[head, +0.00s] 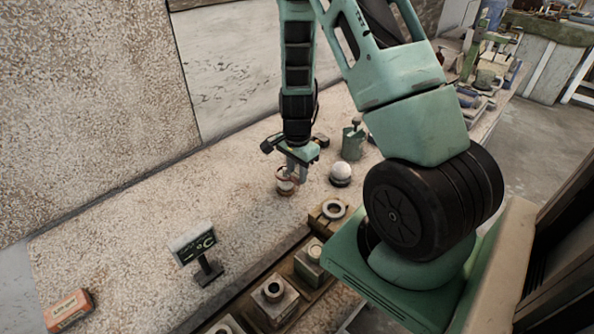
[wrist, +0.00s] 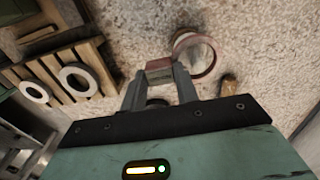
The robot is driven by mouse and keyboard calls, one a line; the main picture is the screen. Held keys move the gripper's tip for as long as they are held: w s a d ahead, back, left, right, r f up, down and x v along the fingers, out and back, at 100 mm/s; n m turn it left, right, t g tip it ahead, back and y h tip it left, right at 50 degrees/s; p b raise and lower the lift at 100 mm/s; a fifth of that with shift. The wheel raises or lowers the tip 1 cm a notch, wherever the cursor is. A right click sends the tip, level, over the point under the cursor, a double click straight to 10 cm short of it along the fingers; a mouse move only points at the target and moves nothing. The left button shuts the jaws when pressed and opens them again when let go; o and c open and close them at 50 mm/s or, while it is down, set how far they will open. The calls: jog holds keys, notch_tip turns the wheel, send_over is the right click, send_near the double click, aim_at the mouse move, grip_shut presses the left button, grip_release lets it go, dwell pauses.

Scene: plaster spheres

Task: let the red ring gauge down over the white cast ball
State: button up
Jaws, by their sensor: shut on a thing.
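The red ring gauge (head: 286,187) hangs at my gripper (head: 296,172), left of the ball in the head view. In the wrist view my gripper (wrist: 160,77) is shut on the ring's small reddish tab, and the round ring (wrist: 213,56) extends beyond the fingertips. The exact height of the ring above the table is hard to tell.
A green container (head: 353,143) stands behind the ball. A wooden rack (head: 308,272) with ring-topped blocks runs along the front edge; white rings (wrist: 77,80) show in the wrist view. A small sign (head: 194,244) and an orange box (head: 68,309) stand left. The tabletop between is mostly clear.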

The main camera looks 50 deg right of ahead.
jog(key=shift+f+b, duration=1.1)
jog(key=shift+f, duration=0.25)
dwell(0.3)
jog(key=shift+r, duration=0.1)
dwell(0.9)
jog(key=shift+r+p, duration=4.8)
jog(key=shift+r, duration=0.65)
